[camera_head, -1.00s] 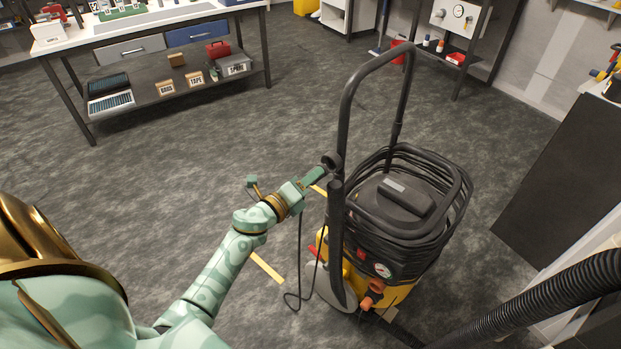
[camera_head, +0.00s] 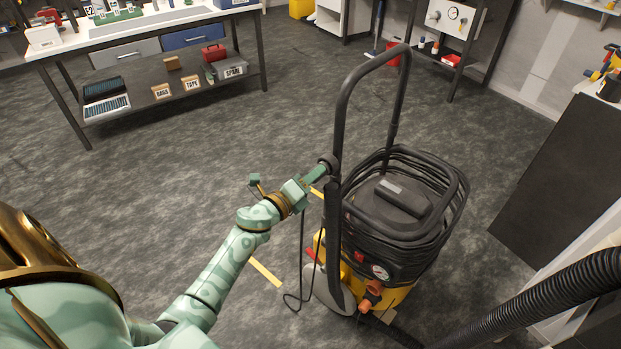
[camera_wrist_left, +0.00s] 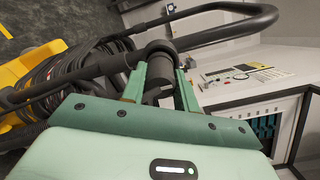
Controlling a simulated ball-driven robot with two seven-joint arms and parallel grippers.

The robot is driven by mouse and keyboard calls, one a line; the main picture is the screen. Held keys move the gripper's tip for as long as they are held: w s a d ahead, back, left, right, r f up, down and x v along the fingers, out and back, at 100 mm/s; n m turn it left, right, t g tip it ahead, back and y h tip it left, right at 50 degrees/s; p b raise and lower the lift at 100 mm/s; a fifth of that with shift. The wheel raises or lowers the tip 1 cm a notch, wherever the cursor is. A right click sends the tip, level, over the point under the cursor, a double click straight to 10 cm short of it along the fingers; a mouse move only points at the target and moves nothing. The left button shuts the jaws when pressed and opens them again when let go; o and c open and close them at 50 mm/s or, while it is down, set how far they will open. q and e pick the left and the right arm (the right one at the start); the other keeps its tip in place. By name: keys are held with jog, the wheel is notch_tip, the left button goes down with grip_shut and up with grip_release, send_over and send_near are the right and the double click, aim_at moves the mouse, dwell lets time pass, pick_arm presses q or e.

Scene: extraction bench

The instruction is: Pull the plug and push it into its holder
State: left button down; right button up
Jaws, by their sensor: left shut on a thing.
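My left gripper (camera_head: 320,171) is shut on a dark, round plug (camera_wrist_left: 158,76) beside the vacuum's black upright tube. In the left wrist view the plug sits between the two green fingers, its far end against a black rounded piece (camera_wrist_left: 157,48) on the handle frame. I cannot tell whether that piece is the holder or how deep the plug sits in it. A thin black cable (camera_head: 302,240) hangs below the gripper and loops near the floor. The vacuum (camera_head: 405,215) is yellow and black, with coiled cable around its top. My right gripper is not in view.
The tall black handle (camera_head: 343,100) rises close beside the gripper. A thick ribbed hose (camera_head: 545,300) crosses the lower right. A workbench (camera_head: 160,28) stands at the back left, and a dark cabinet (camera_head: 555,180) on the right. The floor between is mostly clear.

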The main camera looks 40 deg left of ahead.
pick_arm(q)
jog(key=shift+w, duration=0.45)
jog(key=c, duration=1)
grip_release()
jog(key=shift+s, duration=0.15)
jog(key=s+a, duration=0.1)
jog(key=s, duration=1.5)
jog(key=shift+a+p, duration=0.35)
jog(key=shift+p, duration=0.1)
